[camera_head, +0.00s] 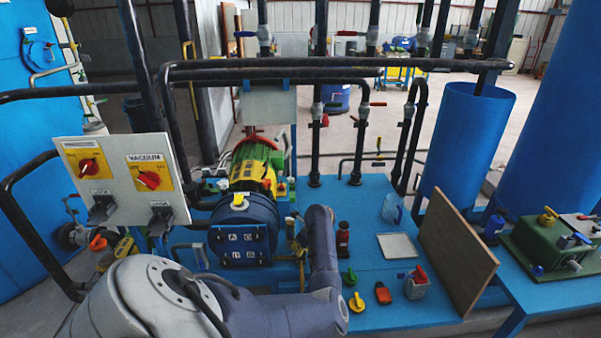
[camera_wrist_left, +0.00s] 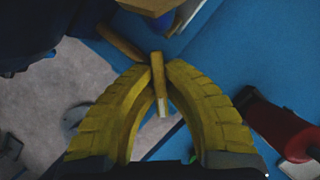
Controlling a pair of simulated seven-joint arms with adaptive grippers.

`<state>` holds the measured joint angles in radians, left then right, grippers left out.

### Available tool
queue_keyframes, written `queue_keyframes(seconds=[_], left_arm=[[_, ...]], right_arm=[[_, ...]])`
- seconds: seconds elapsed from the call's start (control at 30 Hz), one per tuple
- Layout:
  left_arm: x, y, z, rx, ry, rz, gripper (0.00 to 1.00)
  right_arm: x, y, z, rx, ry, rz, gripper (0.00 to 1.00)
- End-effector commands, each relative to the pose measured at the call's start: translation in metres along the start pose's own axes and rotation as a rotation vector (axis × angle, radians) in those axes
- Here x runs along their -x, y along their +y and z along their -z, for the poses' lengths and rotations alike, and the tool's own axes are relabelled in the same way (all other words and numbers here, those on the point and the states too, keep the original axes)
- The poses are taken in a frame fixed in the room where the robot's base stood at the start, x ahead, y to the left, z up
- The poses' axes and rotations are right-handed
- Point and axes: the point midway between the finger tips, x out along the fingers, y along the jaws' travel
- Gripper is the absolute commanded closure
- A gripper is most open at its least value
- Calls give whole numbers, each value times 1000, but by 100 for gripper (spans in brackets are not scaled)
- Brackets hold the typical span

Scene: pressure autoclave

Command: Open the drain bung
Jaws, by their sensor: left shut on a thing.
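In the left wrist view, the yellow ribbed fingers of my left gripper (camera_wrist_left: 158,68) are closed from both sides on a narrow yellow bar (camera_wrist_left: 161,98) with a pale end. The bar appears to be the handle of the drain bung, but its label or body cannot be made out. A brass-coloured pipe (camera_wrist_left: 119,43) runs up to it. In the head view, my left arm reaches in beside the blue pump housing (camera_head: 243,235), and its gripper is hidden or too small to tell. A brass fitting (camera_head: 291,229) shows between the housing and my arm. My right gripper is not in view.
A switch panel (camera_head: 122,180) stands left.

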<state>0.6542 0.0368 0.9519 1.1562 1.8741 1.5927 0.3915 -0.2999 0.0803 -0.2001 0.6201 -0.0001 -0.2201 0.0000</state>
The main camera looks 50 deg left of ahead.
Motion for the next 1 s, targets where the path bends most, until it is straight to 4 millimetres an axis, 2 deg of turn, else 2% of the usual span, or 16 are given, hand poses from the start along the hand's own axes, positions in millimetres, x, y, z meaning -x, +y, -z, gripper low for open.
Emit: queue_keyframes(seconds=[0.43, 1.0], left_arm=[[0, -1, 0, 37, 1, -16, 100], [0, 0, 0, 379, 2, -158, 100]], right_arm=[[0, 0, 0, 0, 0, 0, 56], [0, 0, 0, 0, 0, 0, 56]])
